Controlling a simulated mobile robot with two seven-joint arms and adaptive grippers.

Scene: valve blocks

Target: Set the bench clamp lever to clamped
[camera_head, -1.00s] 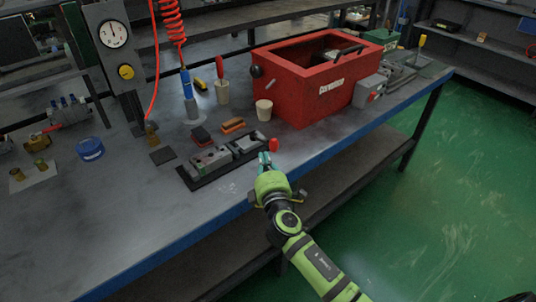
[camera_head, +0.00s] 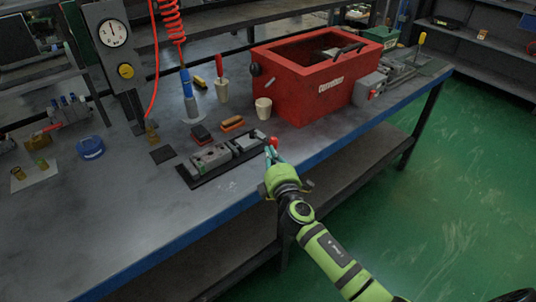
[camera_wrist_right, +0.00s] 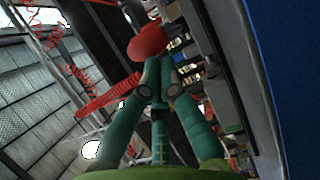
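The bench clamp (camera_head: 248,141) is a grey metal block on a dark base plate near the bench's front edge. Its lever ends in a red knob (camera_head: 273,141) at the clamp's right end. The knob also shows large in the right wrist view (camera_wrist_right: 148,41), just beyond my fingertips. My right gripper (camera_head: 271,154) has teal fingers that reach up to the knob from the front. In the right wrist view its fingers (camera_wrist_right: 159,78) come together almost tip to tip. The lever's shaft is mostly hidden, and I see nothing clearly held between the fingers. My left gripper is not in view.
A red box (camera_head: 310,95) stands behind the clamp to the right, with a small cup (camera_head: 263,108) at its left. A second grey block (camera_head: 210,158) sits on the base plate. Red and orange pieces (camera_head: 232,124) lie behind.

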